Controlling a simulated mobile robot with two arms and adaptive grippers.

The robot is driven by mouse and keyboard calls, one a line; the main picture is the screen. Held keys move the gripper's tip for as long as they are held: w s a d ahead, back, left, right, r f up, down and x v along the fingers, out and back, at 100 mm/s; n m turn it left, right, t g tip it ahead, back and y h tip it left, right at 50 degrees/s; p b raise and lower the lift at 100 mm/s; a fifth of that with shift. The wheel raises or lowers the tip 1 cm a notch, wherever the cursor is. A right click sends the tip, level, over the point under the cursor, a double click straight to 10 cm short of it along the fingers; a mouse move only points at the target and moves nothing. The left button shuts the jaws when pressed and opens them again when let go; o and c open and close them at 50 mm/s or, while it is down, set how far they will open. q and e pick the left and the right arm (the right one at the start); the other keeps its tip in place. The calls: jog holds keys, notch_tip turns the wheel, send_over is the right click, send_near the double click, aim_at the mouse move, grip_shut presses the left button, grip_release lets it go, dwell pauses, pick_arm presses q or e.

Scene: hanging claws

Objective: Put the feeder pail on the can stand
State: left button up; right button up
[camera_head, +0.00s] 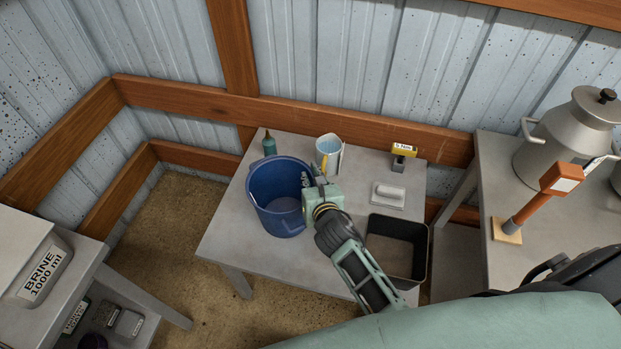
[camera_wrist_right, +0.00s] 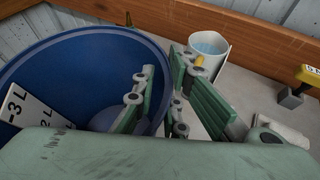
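The feeder pail (camera_head: 265,187), dark blue and upright, stands on the grey middle table. In the right wrist view the pail (camera_wrist_right: 70,70) fills the left side, with a white litre scale inside. My right gripper (camera_head: 318,192) is at the pail's right rim. In the wrist view its fingers (camera_wrist_right: 162,112) are apart, one set inside the pail and one outside; contact with the rim cannot be told. The grey table at the right, apparently the can stand (camera_head: 487,165), bears a metal milk can (camera_head: 565,135). My left gripper is not in view.
On the middle table (camera_head: 235,235) are a teal bottle (camera_head: 269,146), a light-blue-filled jug (camera_head: 329,150), a yellow-topped block (camera_head: 402,155), a white-handled item (camera_head: 388,196) and a black tray (camera_head: 427,260). An orange-handled tool (camera_head: 540,200) stands on the right table's front part.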

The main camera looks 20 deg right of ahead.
jog(key=shift+o, duration=1.3)
jog(key=d+v, duration=0.1)
jog(key=v, duration=1.1)
jog(key=shift+a+r+p, duration=0.2)
jog(key=shift+a+p, duration=0.25)
